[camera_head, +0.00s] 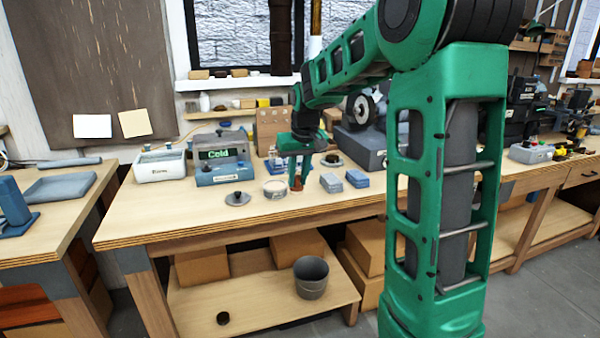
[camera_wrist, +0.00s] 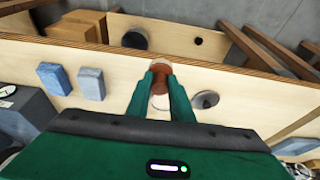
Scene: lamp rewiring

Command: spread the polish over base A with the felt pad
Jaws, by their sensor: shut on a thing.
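My gripper (camera_head: 296,181) is shut on a small reddish-brown thing, which shows between the fingertips in the wrist view (camera_wrist: 160,78). It may be the felt pad, but its face is hidden. The gripper points down at the front part of the workbench; I cannot tell whether the held thing touches the top. A round pale tin (camera_head: 274,189) stands just left of it, and a grey disc with a knob (camera_head: 238,198) lies further left. A dark round piece (camera_head: 333,160) sits behind to the right. I cannot tell which thing is base A, and no polish is clearly visible.
Two blue-grey blocks (camera_head: 331,183) (camera_head: 357,178) lie right of the gripper. A box marked "Cold" (camera_head: 222,160) and a white tray (camera_head: 160,166) stand at the back left. A grey bucket (camera_head: 311,276) is on the lower shelf. The bench's front left is clear.

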